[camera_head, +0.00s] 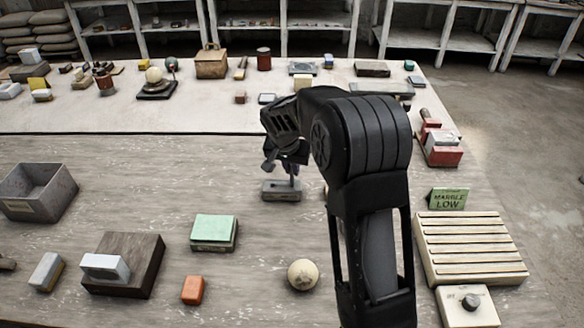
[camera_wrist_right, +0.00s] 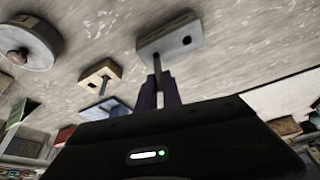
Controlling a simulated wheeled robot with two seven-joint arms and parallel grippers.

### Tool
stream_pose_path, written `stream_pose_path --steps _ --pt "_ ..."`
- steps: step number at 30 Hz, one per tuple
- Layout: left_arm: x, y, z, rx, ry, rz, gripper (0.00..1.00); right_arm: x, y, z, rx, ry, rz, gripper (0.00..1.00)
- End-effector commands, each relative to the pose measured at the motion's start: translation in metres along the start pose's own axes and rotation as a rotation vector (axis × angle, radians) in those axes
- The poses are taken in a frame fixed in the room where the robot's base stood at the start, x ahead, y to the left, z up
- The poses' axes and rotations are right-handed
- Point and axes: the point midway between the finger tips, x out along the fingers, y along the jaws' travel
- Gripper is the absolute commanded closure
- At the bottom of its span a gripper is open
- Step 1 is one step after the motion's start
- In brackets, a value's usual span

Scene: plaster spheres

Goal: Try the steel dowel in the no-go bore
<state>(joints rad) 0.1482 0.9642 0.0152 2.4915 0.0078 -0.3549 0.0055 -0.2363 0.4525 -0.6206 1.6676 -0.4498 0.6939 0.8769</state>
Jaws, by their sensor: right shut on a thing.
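The grey gauge block (camera_head: 281,195) lies on the worktop past the middle of the near table; it also shows in the wrist view (camera_wrist_right: 170,41). One dark open bore shows in its face in the wrist view. My right gripper (camera_head: 291,167) is above the block, pointing down, shut on the thin steel dowel (camera_wrist_right: 157,63). The dowel stands about upright, its lower end at the block, beside the open bore. I cannot tell whether the end is in a bore or just above. My left gripper is not in view.
A green-topped box (camera_head: 214,232), an orange block (camera_head: 192,290) and a pale plaster sphere (camera_head: 303,274) lie nearer. A slatted rack (camera_head: 470,250) with a "MARBLE LOW" card (camera_head: 448,199) is at right. A grey bin (camera_head: 38,192) stands at left. Worktop left of the gauge block is clear.

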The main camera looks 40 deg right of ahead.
Motion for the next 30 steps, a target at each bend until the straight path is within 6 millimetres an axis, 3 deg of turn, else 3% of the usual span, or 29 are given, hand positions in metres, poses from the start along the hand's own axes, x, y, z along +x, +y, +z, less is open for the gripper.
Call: stream_pose_path --steps 23,30 --pt "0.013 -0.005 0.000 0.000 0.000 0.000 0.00 0.015 0.000 0.006 0.000 0.000 0.000 1.00" --pt "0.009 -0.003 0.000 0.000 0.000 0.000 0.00 0.010 0.000 0.004 0.000 0.000 -0.001 1.00"
